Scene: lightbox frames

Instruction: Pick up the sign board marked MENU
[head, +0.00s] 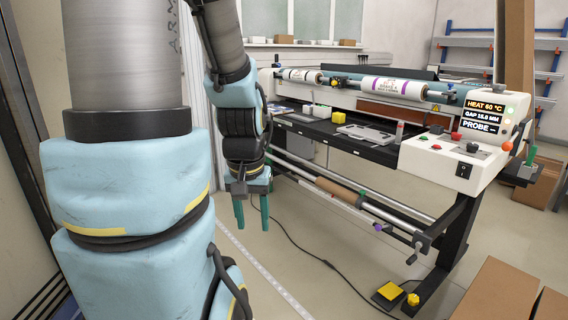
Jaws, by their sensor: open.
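My gripper (252,222) hangs at the left of the machine, fingers pointing down, open and empty. It is in front of the machine's near left end, apart from it and below its bed level. No board with readable MENU lettering shows in the head view. A flat grey plate-like piece (366,134) lies on the machine's black bed (340,143); I cannot tell whether it is a sign board, and no lettering on it can be read.
The laminating machine has printed rolls (394,88) and a white control panel (456,158) at its right end. A cable (315,255) and yellow foot pedal (389,291) lie on the floor. Cardboard boxes (497,292) stand at lower right. Floor before the machine is mostly clear.

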